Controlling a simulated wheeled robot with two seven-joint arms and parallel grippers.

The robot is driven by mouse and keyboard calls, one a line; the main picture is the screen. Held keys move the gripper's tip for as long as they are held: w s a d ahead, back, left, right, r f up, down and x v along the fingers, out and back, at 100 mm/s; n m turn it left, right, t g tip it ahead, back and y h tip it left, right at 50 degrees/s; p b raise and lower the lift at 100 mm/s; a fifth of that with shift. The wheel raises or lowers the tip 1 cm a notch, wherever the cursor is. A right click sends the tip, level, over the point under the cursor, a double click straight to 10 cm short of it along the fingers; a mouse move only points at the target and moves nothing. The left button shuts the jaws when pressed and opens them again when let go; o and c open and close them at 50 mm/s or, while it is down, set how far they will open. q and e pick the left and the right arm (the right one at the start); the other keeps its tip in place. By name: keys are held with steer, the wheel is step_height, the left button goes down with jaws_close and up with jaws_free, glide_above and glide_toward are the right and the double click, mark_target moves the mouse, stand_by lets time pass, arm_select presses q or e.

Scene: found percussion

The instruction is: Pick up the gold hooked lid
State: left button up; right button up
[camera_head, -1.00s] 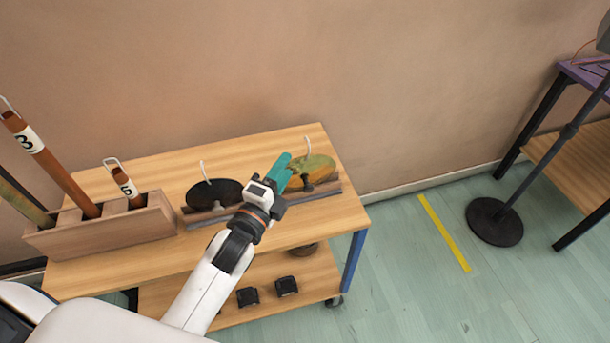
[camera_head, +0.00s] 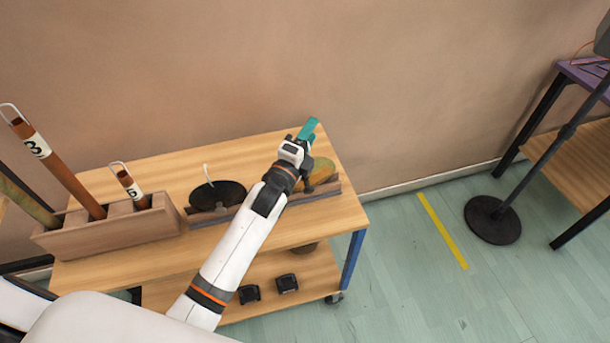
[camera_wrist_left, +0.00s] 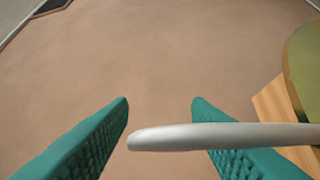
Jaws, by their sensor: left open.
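The gold lid (camera_head: 322,171) stands in a rack at the right end of the wooden cart top, partly hidden behind my left gripper. Its white hook is hidden in the head view. In the left wrist view the lid's greenish-gold edge (camera_wrist_left: 305,62) is at the right, and the pale hook (camera_wrist_left: 215,137) reaches left from it, its tip between the fingers. My left gripper (camera_head: 309,129) is above the lid with teal fingers; in the left wrist view its fingers (camera_wrist_left: 160,105) are apart and the hook is not clamped. My right gripper is not in view.
A black lid (camera_head: 218,194) with a white hook stands left in the same rack (camera_head: 228,213). A wooden holder (camera_head: 108,230) with numbered tubes is at the cart's left. The wall (camera_head: 300,60) is close behind. Floor at right is open up to a black stand (camera_head: 493,220).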

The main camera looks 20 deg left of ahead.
arm_select(q)
steer(key=shift+w, duration=0.25)
jaws_close()
steer(key=shift+r, duration=0.15)
